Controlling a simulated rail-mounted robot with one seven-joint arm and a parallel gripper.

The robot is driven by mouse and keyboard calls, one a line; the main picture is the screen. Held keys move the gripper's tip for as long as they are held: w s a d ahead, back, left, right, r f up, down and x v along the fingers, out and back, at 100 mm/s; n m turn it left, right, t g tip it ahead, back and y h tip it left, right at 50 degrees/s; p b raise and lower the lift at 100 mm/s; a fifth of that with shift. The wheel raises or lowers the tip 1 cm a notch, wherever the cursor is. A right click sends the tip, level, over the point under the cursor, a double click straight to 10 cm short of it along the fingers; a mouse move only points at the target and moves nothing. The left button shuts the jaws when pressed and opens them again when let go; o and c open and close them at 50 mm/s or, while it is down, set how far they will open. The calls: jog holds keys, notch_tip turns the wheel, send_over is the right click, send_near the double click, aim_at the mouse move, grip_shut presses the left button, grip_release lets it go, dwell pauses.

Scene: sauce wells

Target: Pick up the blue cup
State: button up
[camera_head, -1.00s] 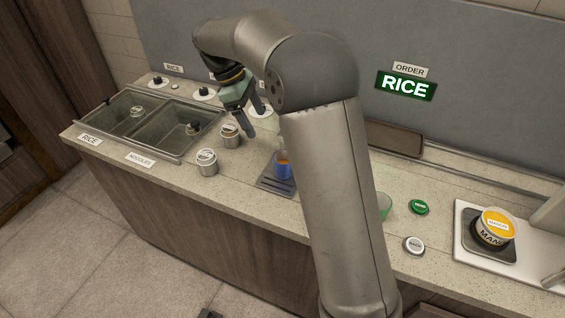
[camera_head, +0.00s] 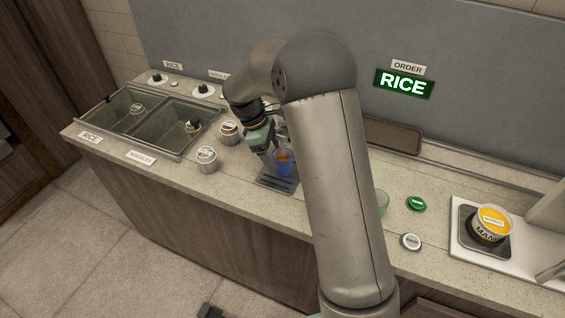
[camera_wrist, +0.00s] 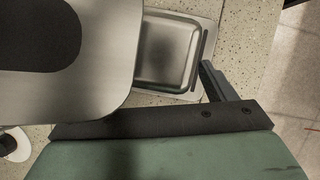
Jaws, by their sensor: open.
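The blue cup (camera_head: 284,169) stands upright on a dark slotted tray (camera_head: 266,181) on the counter, with something orange showing near its top. My gripper (camera_head: 272,157) is open and pointing down right beside the cup, at its left in the head view. One finger shows there; my arm hides part of the area, and I cannot tell whether the cup is between the fingers or touched. In the wrist view a dark finger (camera_wrist: 213,82) shows, and the blue cup cannot be made out.
Two lidded jars, one nearer (camera_head: 207,159) and one farther (camera_head: 229,133), stand left of the tray. Sunken wells (camera_head: 150,118) lie farther left. Right of my arm are a green bowl (camera_head: 382,202), two round buttons and a labelled tub (camera_head: 490,225). The counter's front strip is clear.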

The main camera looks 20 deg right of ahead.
aim_at(282, 158)
jog(key=shift+x, duration=1.8)
jog(key=c, duration=1.2)
jog(key=shift+r+p, duration=0.1)
jog(key=shift+p, duration=0.2)
jog(key=shift+c, duration=0.2)
